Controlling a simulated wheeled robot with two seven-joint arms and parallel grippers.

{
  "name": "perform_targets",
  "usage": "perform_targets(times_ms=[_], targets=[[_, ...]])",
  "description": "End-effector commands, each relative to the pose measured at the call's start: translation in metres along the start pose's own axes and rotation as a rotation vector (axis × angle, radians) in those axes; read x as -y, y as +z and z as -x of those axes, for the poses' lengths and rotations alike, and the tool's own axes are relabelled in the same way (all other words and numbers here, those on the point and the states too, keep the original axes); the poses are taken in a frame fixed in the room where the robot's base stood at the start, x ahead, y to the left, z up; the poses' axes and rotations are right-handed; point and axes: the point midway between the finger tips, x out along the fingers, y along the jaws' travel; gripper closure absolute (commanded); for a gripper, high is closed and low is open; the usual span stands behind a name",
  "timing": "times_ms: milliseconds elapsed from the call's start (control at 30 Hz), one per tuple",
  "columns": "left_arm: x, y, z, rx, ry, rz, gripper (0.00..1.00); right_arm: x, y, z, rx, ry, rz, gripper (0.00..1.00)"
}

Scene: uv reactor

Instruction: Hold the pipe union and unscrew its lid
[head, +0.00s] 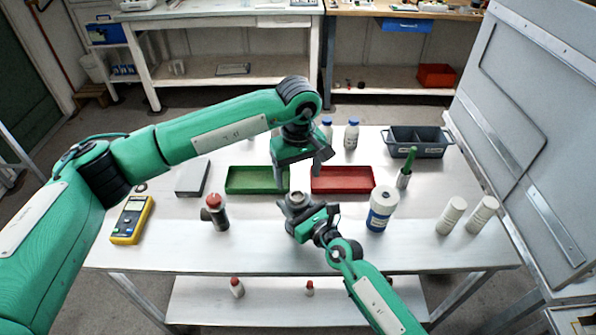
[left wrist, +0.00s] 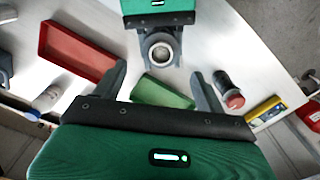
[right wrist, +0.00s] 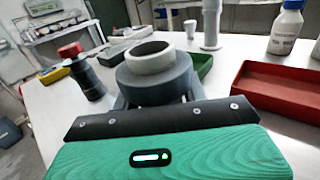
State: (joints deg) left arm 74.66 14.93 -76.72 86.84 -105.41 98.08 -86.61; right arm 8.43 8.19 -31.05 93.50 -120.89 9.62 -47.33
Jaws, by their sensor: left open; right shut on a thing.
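The pipe union (head: 297,199) is upright near the middle of the table, in front of the trays. In the right wrist view it is a dark grey round body (right wrist: 158,82) with a pale ring (right wrist: 150,58) around an open hole on top. My right gripper (head: 309,212) is shut on the grey body from the front. My left gripper (head: 300,178) is open and empty, pointing down above the union. In the left wrist view the union (left wrist: 160,50) shows beyond the spread left fingers (left wrist: 158,73), apart from them. Whether the union touches the table is hidden.
A green tray (head: 258,190) and a red tray (head: 343,190) lie behind the union. A blue-labelled bottle (head: 381,208) and white cylinders (head: 451,215) stand right. A grey panel (head: 535,130) borders the table's right side.

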Motion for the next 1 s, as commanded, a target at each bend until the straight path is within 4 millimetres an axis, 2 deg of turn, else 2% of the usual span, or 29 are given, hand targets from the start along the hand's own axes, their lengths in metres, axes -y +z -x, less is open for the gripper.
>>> perform_targets(times_ms=[167, 600, 767, 1000], targets=[[0.0, 0.0, -0.008, 0.001, 0.0, -0.034, 0.27, 0.0, 0.0, 0.0, 0.0, 0.001, -0.001, 1.0], [0.0, 0.0, -0.07, 0.001, 0.0, -0.032, 0.27, 0.0, 0.0, 0.0, 0.0, 0.0, -0.001, 1.0], [0.0, 0.0, -0.078, 0.001, 0.001, -0.032, 0.27, 0.0, 0.0, 0.0, 0.0, 0.0, -0.001, 1.0], [0.0, 0.0, -0.079, 0.0, 0.001, -0.032, 0.27, 0.0, 0.0, 0.0, 0.0, 0.0, 0.0, 1.0]])
